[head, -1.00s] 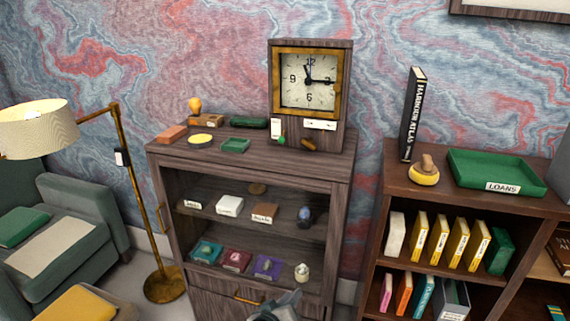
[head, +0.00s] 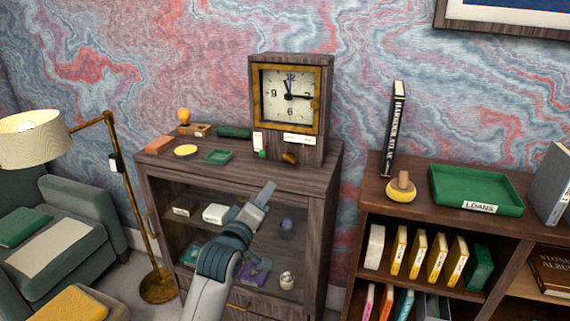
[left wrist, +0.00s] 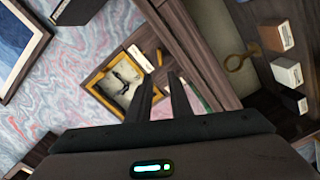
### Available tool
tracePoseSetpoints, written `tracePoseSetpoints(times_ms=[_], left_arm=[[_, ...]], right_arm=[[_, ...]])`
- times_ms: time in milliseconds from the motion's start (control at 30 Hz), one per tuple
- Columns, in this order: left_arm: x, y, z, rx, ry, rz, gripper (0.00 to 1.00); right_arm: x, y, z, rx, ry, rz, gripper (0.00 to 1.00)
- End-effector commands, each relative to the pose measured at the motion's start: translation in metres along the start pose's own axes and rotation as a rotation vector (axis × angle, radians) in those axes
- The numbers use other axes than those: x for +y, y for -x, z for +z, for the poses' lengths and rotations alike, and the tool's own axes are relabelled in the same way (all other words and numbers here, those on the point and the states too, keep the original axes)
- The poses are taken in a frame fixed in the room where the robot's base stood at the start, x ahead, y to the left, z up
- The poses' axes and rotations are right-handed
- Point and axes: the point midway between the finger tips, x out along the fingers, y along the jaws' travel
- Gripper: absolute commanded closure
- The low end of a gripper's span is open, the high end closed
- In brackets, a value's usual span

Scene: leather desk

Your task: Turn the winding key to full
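The wooden clock (head: 290,95) with a brass-framed dial stands on the display cabinet. A small brass winding key (head: 289,158) sits low on its front, right of a green knob (head: 262,154). My left gripper (head: 268,188) is raised in front of the cabinet, below the key and apart from it. In the left wrist view the two fingers (left wrist: 162,76) stand apart with nothing between them. The clock's brass-framed dial (left wrist: 120,82) is beyond them, and a small brass piece (left wrist: 159,57) beside it looks like the key. My right gripper is not in view.
A bookcase with a green LOANS tray (head: 478,188) stands at right. A floor lamp (head: 35,140) stands at left.

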Motion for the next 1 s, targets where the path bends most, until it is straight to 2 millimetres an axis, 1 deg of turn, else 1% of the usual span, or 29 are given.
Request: tracePoseSetpoints(times_ms=[167,367,700,1000], left_arm=[[0.001,-0.008,0.000,-0.001,0.000,-0.001,0.81],[0.001,-0.029,-0.001,-0.001,-0.002,-0.001,0.81],[0.002,-0.078,-0.001,-0.001,-0.002,-0.001,0.81],[0.002,-0.118,-0.001,-0.001,-0.001,-0.002,0.81]], right_arm=[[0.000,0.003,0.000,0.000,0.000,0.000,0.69],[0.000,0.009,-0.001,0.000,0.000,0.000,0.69],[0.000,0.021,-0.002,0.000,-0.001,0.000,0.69],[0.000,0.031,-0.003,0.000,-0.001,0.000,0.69]])
